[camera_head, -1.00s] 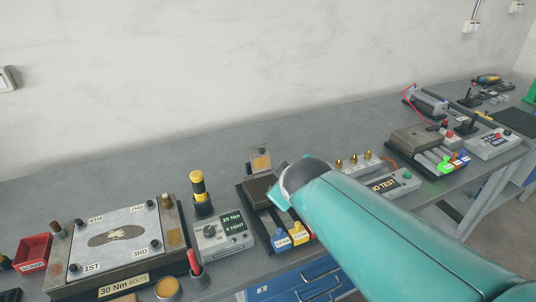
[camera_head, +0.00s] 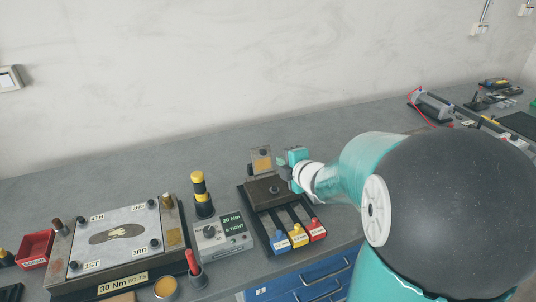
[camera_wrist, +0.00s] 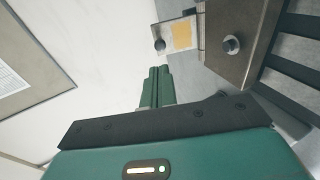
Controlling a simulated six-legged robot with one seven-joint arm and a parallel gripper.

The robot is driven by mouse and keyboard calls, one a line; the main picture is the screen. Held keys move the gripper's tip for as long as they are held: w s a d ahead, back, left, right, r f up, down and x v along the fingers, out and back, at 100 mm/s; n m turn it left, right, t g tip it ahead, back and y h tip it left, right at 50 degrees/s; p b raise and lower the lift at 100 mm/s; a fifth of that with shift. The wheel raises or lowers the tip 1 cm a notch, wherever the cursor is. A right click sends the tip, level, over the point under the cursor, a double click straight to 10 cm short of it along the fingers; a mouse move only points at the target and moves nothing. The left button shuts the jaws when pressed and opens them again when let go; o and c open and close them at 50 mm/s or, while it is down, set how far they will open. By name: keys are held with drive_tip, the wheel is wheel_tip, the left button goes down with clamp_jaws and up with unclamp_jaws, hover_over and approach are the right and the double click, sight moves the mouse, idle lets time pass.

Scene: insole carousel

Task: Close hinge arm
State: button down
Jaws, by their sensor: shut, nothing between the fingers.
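A fixture with a dark brown block (camera_head: 268,189) stands on the bench in the head view. Behind the block, a hinged plate with a tan patch (camera_head: 261,159) stands raised, and I take it for the hinge arm. In the wrist view the plate (camera_wrist: 182,36) shows its yellow patch and a dark knob, beside the block (camera_wrist: 228,70) with its round bolt. My gripper (camera_head: 283,168) is just right of the plate and block in the head view. In the wrist view its fingers (camera_wrist: 157,72) are shut and empty, close to the plate; contact cannot be told.
Blue, yellow and red levers (camera_head: 298,235) sit at the fixture's front. A grey 20 Nm box (camera_head: 223,234) and a black-and-yellow post (camera_head: 200,193) stand to its left. A bolted plate station (camera_head: 118,241) is further left. Bare bench lies behind the fixture.

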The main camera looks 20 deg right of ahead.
sight(265, 152)
drive_tip(key=x, duration=0.9)
drive_tip(key=shift+w+f, duration=0.15)
drive_tip(key=shift+w, duration=0.1)
